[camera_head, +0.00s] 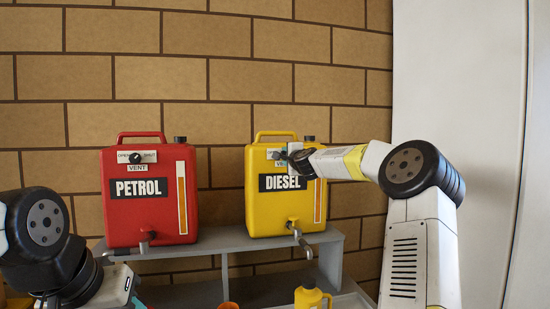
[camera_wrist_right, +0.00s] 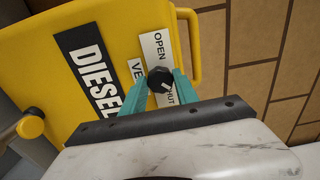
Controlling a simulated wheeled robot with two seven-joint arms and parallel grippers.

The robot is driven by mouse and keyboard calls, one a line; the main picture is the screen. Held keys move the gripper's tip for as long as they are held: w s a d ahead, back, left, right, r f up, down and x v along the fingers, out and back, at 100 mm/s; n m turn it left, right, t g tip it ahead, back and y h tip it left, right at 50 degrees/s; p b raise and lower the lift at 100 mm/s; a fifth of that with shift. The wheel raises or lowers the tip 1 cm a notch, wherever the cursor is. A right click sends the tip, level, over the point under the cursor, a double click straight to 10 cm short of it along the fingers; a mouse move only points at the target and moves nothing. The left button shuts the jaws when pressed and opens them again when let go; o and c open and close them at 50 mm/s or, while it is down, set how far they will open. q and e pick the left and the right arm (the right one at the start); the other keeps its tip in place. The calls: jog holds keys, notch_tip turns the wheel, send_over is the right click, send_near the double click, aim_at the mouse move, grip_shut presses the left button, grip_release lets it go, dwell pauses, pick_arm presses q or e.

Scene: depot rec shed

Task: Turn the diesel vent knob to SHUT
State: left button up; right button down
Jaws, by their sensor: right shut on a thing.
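The yellow diesel can (camera_head: 262,222) stands upright on a grey shelf, with a DIESEL label on its front. Its black vent knob (camera_wrist_right: 160,80) sits on a white plate (camera_wrist_right: 153,45) marked OPEN at one end and SHUT at the other. My right gripper (camera_wrist_right: 160,84) is shut on the knob, with a teal finger on either side of it. In the head view my right gripper (camera_head: 284,154) reaches the can from the right and hides most of the plate. I cannot tell which way the knob points. My left gripper (camera_head: 136,303) is low at the left, mostly cut off.
A red petrol can (camera_head: 120,222) with its own vent knob (camera_head: 136,157) stands left of the diesel can on the grey shelf (camera_head: 215,239). A yellow jug (camera_head: 311,299) and an orange cup (camera_head: 228,306) are below. A brick wall (camera_head: 210,77) is close behind.

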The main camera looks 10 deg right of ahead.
dwell(0.5)
jog(key=c, duration=0.9)
grip_release()
jog(key=s, duration=0.8)
jog(key=shift+d, duration=0.15)
jog(key=shift+w, duration=0.1)
